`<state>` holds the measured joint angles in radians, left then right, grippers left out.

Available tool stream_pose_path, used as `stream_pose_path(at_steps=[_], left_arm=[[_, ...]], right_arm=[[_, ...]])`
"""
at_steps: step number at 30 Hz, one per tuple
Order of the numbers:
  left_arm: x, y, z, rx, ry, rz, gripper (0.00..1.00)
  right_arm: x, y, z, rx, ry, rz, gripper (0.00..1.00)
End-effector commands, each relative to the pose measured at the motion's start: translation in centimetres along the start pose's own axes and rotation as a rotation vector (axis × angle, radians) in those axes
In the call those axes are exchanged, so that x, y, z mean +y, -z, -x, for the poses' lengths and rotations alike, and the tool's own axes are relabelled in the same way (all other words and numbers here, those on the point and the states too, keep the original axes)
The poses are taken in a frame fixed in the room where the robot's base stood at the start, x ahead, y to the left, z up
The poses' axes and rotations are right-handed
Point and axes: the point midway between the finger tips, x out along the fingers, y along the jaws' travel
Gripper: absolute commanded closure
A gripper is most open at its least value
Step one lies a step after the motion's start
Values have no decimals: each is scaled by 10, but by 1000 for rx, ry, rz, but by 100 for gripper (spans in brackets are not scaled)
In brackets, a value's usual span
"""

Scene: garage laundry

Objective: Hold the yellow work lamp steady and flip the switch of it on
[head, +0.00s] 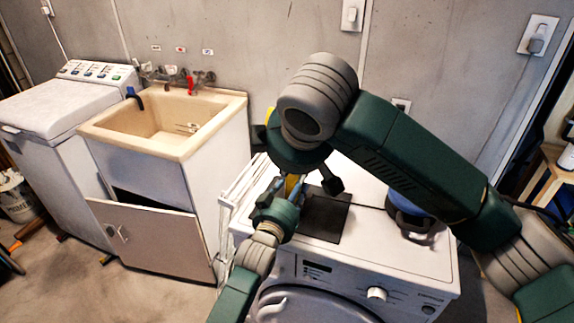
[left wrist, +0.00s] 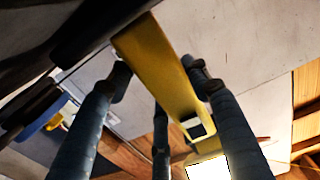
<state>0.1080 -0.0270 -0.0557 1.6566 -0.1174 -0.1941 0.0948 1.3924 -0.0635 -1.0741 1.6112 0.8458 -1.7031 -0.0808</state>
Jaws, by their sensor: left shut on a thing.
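The yellow work lamp (head: 291,186) is mostly hidden in the head view, above a dark mat on the white washer. My left gripper (head: 287,192) is shut on it from the front. In the left wrist view the lamp's yellow body (left wrist: 160,68) runs tilted between my fingers. A black switch in a pale frame (left wrist: 195,128) shows near its lower end, beside a bright white panel (left wrist: 208,168). My right gripper (head: 300,170) hangs over the lamp, with dark finger parts spread to its sides. Its fingertips are largely hidden, and I cannot tell whether they touch the lamp.
The dark mat (head: 327,222) lies on the front-loading washer (head: 415,262). A blue and black object (head: 408,212) stands at the right of its top. A sink cabinet (head: 170,190) with an open door is to the left, beside a white top-loading machine (head: 52,115).

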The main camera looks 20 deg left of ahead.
Motion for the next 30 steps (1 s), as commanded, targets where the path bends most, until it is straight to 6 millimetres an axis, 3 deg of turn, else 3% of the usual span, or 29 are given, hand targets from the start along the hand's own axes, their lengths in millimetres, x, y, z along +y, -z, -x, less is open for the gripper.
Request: stream_pose_path(at_steps=[7,8,11,22,26,30], left_arm=[[-2,-7,1,-14,3,-2,98],[-2,-7,1,-14,3,-2,50],[-2,-6,1,-12,3,-2,30],[-1,-3,5,-6,1,-1,30],[-1,-4,22,-7,1,-1,30],[-1,-4,52,-8,1,-1,30]], right_arm=[[0,0,0,0,0,0,100],[0,0,0,0,0,0,100],[0,0,-1,0,0,0,100],[0,0,-1,1,0,1,100],[0,0,0,1,1,1,100],[0,0,0,1,0,1,100]])
